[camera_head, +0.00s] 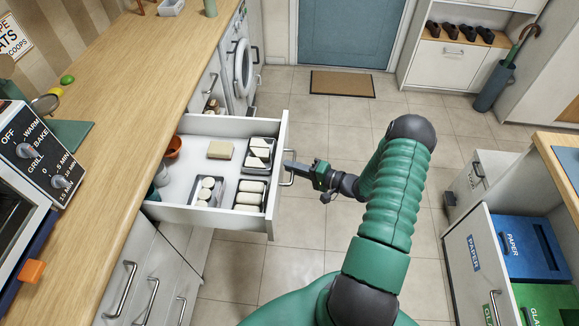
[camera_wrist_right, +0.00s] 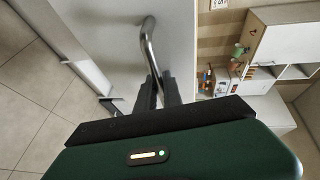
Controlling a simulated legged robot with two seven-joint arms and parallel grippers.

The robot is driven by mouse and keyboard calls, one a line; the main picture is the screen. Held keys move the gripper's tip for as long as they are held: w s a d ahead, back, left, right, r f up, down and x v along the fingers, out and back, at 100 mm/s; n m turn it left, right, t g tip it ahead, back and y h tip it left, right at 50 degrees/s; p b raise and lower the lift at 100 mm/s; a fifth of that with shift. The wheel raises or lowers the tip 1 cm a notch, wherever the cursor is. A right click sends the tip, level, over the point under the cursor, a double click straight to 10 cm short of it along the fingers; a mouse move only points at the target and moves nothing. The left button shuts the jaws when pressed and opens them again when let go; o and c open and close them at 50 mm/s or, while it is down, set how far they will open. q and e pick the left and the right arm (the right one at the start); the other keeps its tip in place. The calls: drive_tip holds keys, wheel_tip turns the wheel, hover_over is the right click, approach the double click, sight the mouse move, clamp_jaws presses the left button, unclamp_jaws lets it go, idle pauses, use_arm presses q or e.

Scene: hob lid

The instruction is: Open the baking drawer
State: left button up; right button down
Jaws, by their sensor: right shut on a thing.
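The white drawer (camera_head: 277,150) stands pulled out from under the wooden counter, with its inside in view. It holds a terracotta pot (camera_head: 173,147), a beige block (camera_head: 220,150) and small trays of pale items (camera_head: 208,191). Its metal bar handle (camera_head: 289,180) is on the front panel. My right gripper (camera_head: 289,166) is at this handle; in the right wrist view its two dark fingers (camera_wrist_right: 158,92) are shut on the lower part of the handle bar (camera_wrist_right: 148,40). My left gripper is not in view.
The wooden counter (camera_head: 150,90) runs along the left, with a toaster oven (camera_head: 35,165) on it. A washing machine (camera_head: 240,65) stands behind the drawer. An open pull-out with blue and green bins (camera_head: 530,248) is at the right. Tiled floor (camera_head: 330,130) lies clear between.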

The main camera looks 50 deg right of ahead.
drive_tip(key=shift+d, duration=0.15)
drive_tip(key=c, duration=1.8)
unclamp_jaws()
drive_tip(key=shift+f, duration=0.1)
drive_tip(key=shift+w+d, duration=0.1)
drive_tip(key=v, duration=1.6)
drive_tip(key=shift+s+d, duration=0.15)
drive_tip(key=shift+s, duration=0.25)
